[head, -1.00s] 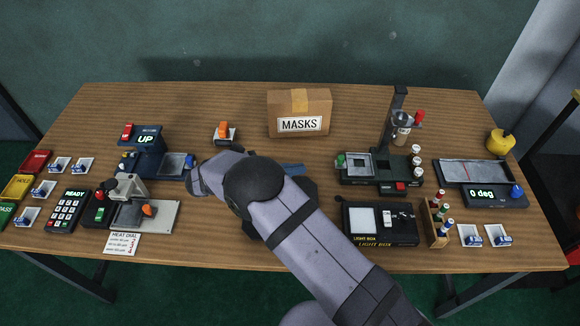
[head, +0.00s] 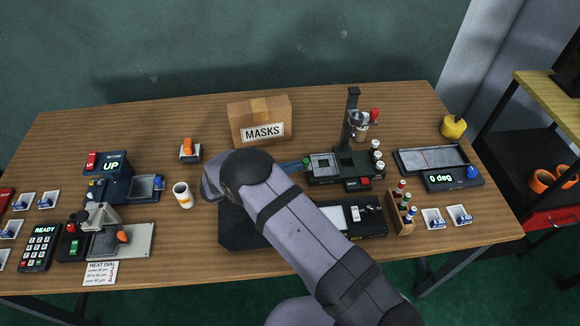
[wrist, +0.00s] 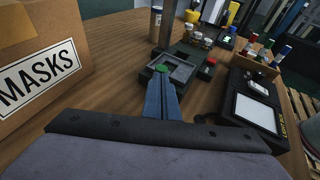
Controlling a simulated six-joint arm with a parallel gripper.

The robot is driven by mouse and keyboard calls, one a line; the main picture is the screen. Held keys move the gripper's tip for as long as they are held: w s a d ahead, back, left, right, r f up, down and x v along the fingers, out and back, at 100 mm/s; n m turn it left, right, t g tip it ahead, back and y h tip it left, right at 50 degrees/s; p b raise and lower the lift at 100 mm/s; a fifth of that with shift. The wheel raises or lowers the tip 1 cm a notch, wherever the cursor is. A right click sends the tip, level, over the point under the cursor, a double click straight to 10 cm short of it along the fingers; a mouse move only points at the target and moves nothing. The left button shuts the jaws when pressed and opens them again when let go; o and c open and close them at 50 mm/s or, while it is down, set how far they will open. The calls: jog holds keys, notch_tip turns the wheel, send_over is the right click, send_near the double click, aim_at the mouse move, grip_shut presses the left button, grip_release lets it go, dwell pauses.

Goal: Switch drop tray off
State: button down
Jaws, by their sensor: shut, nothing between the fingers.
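A dark tower unit with an upright post (head: 352,120) stands at the back right of the table. It has a shallow grey tray (head: 323,166), a green knob (head: 306,162) at its left edge and a red button (head: 365,182) at its front. The tray (wrist: 181,68), green knob (wrist: 161,69) and red button (wrist: 211,61) also show in the wrist view. My gripper (head: 297,165) has blue fingers, shut and empty. In the wrist view its tips (wrist: 160,76) are right at the green knob; I cannot tell whether they touch. No label names the drop tray.
A MASKS box (head: 261,122) stands behind and left of my gripper. A light box (head: 360,217) and a bottle rack (head: 402,212) lie in front of the tower unit. A cup (head: 183,195) and the UP device (head: 125,178) stand at left.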

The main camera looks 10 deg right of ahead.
aim_at(316, 172)
jog(key=d+p, duration=0.1)
jog(key=d, duration=0.7)
jog(key=shift+s, duration=0.1)
jog(key=shift+s+a, duration=0.1)
jog(key=shift+a, duration=0.25)
jog(key=b+v, duration=0.1)
jog(key=v, duration=0.3)
jog(key=b+v, duration=0.1)
jog(key=v, duration=0.3)
jog(key=f+b+v, duration=0.1)
jog(key=v, duration=0.3)
jog(key=shift+a+f, duration=0.1)
jog(key=shift+a, duration=0.15)
jog(key=shift+s+a+r, duration=0.25)
jog(key=shift+s+a, duration=0.1)
jog(key=shift+a, duration=0.15)
